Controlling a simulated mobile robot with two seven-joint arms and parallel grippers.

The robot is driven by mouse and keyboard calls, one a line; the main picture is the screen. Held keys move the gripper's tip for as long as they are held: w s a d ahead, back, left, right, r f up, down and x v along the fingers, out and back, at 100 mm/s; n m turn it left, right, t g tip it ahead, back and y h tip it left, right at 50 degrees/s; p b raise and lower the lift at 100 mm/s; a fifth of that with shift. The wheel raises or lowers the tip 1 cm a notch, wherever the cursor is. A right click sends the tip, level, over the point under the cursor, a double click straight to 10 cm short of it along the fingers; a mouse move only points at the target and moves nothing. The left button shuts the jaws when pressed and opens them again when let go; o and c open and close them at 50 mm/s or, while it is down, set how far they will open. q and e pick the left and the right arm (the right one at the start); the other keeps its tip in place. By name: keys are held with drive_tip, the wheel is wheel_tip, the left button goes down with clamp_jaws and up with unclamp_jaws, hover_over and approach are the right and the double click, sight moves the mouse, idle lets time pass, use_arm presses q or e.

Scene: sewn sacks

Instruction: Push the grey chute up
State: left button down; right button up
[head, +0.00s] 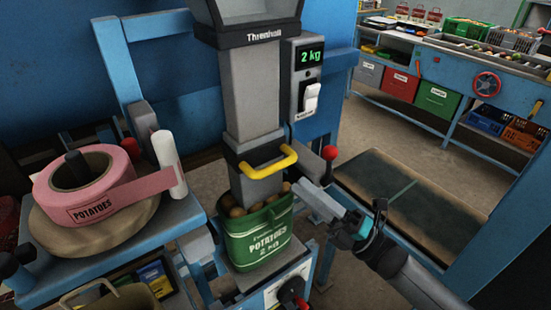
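The grey chute (252,100) stands upright in the middle of the head view, below a hopper. Its lower sleeve (252,188) carries a yellow handle (268,164). The sleeve's bottom end goes down into the mouth of a green potato sack (257,240), and potatoes show around it. My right gripper (312,196) comes in from the lower right, with its fingers beside the sack's upper right edge, below and right of the handle. It appears apart from the handle. The finger gap is not clear. My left gripper is not in view.
A red-knobbed lever (329,154) stands just right of the handle. A display box (303,78) reading 2 kg, with a white switch, is right of the chute. A pink label roll (85,187) lies on a blue stand at left. A dark belt (405,200) is at right.

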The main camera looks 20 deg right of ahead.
sight(276, 163)
drive_tip(key=p+x, duration=0.1)
drive_tip(key=x, duration=0.6)
drive_tip(key=shift+w+a+r+p, duration=0.1)
drive_tip(key=shift+w+a+p, duration=0.05)
drive_tip(key=shift+p, duration=0.2)
drive_tip(key=shift+c, duration=0.4)
clamp_jaws()
idle(0.6)
